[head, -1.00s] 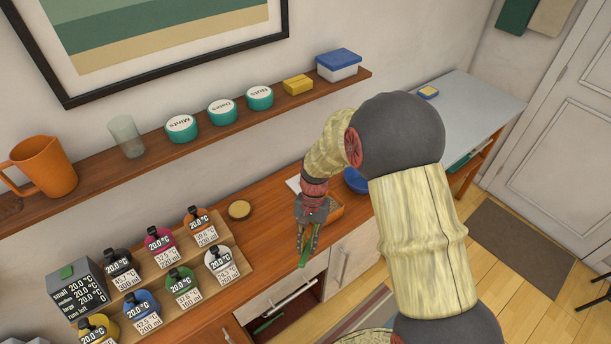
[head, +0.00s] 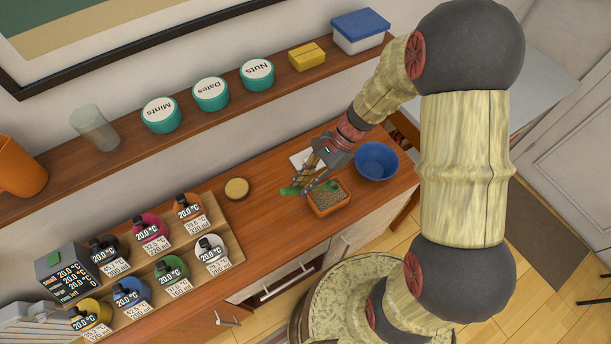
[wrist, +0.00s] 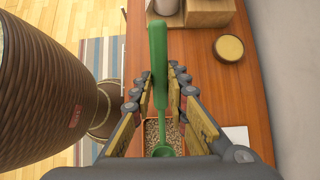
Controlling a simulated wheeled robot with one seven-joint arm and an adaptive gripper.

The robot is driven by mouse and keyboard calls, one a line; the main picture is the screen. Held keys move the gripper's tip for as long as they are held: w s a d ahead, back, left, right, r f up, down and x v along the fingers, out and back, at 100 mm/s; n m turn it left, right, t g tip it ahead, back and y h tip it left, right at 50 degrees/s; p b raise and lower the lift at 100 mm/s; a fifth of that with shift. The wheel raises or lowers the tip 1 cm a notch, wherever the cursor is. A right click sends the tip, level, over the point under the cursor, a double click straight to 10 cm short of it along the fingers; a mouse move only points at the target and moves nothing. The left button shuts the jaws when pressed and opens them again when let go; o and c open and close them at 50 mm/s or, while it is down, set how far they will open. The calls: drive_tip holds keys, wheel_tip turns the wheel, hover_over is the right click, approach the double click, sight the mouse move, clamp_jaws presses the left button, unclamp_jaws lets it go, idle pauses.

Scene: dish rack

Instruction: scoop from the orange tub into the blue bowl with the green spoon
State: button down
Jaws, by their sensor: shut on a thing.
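The green spoon (wrist: 158,62) is held in my gripper (wrist: 162,88), whose fingers are closed on either side of it in the wrist view. Its long handle points up in that picture and its scoop (wrist: 163,151) lies over the orange tub. In the head view, my gripper (head: 308,182) is just behind the orange tub (head: 330,210), which is filled with brownish grains; whether the scoop touches them is unclear. The blue bowl (head: 377,161) stands right of the tub and looks empty.
A white sheet (head: 302,158) lies behind the gripper. A round yellow-topped container (head: 237,188) stands to the left, beside a stepped rack (head: 228,243) of labelled bottles. A wall shelf (head: 190,148) with tubs runs behind. The counter's front edge is close to the tub.

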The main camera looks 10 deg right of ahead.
drive_tip(key=shift+p, duration=0.3)
wheel_tip(320, 180, down, 10)
drive_tip(key=d+b, duration=0.1)
drive_tip(key=b, duration=0.5)
wheel_tip(320, 180, up, 8)
drive_tip(key=p, duration=0.6)
drive_tip(key=shift+a+r+p, duration=0.1)
drive_tip(key=shift+r+p, duration=0.05)
drive_tip(key=shift+p, duration=0.25)
drive_tip(key=shift+s+a+h, duration=0.1)
drive_tip(key=shift+a+h, duration=0.2)
drive_tip(key=shift+s+a+f+t+h+p, duration=0.2)
drive_tip(key=shift+a+f+h+p, duration=0.2)
drive_tip(key=shift+a+h+p, duration=0.15)
drive_tip(key=shift+s+a+f+t+h+p, duration=0.1)
drive_tip(key=shift+a+f+t+h+p, duration=0.1)
drive_tip(key=shift+a+f+h+p, duration=0.3)
drive_tip(key=a+f+h+p, duration=0.1)
drive_tip(key=p, duration=0.2)
drive_tip(key=a+f+t+h+p, duration=0.1)
drive_tip(key=h+p, duration=0.1)
drive_tip(key=p, duration=0.1)
drive_tip(key=shift+s+a+f+p, duration=0.1)
drive_tip(key=shift+s+a+p, duration=0.1)
drive_tip(key=shift+s+p, duration=0.15)
drive_tip(key=shift+f, duration=0.1)
